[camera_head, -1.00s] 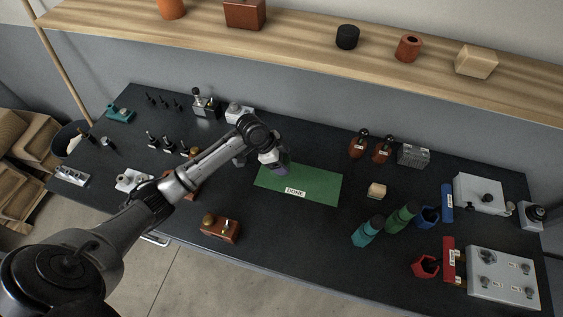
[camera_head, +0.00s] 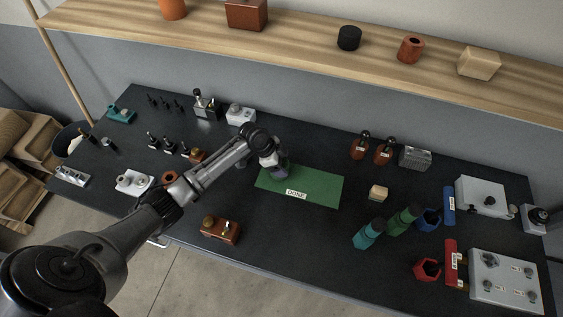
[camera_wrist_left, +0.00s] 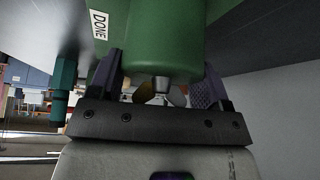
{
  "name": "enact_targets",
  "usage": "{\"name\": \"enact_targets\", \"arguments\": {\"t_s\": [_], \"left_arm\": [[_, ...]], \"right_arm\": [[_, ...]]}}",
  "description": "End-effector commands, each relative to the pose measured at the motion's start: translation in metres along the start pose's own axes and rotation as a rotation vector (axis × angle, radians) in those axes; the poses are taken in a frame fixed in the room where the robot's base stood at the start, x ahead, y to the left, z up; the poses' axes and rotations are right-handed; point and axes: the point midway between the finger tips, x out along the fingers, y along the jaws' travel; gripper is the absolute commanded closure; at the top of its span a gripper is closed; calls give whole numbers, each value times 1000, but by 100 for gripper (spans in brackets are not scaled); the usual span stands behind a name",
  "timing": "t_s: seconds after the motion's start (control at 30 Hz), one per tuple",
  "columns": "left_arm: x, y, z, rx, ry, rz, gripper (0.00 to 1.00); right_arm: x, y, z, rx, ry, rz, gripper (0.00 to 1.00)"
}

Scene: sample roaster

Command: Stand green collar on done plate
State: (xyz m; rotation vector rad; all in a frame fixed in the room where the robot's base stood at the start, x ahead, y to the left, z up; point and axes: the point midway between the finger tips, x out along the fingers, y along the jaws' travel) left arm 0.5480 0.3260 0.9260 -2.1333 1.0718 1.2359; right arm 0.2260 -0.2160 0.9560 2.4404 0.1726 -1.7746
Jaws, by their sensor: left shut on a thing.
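The done plate (camera_head: 325,185) is a flat green rectangle with a white DONE label, lying on the dark bench. My left gripper (camera_head: 281,172) is at the plate's left end, low over it. In the left wrist view, my left gripper (camera_wrist_left: 158,88) is shut on a green rounded piece (camera_wrist_left: 165,40), which I take for the green collar. A metal stub shows at its near end. In the head view the gripper and arm hide this piece. I cannot tell whether it touches the plate. My right gripper is not in view.
Teal (camera_head: 367,233), green (camera_head: 402,220) and blue (camera_head: 428,217) holders stand right of the plate, with a small wooden block (camera_head: 378,192) nearer it. A brown block with knobs (camera_head: 221,230) sits at the front edge. The plate's middle and right are clear.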

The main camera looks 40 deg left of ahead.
Motion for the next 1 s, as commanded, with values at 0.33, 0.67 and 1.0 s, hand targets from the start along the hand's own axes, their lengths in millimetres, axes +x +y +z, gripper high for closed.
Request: {"name": "enact_targets", "arguments": {"t_s": [0.33, 0.67, 1.0], "left_arm": [[2, 0, 2, 0, -1, 1, 16], [2, 0, 1, 0, -1, 1, 3], [-34, -1, 0, 3, -2, -3, 3]], "right_arm": [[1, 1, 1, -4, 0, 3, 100], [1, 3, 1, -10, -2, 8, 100], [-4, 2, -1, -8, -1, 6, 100]]}}
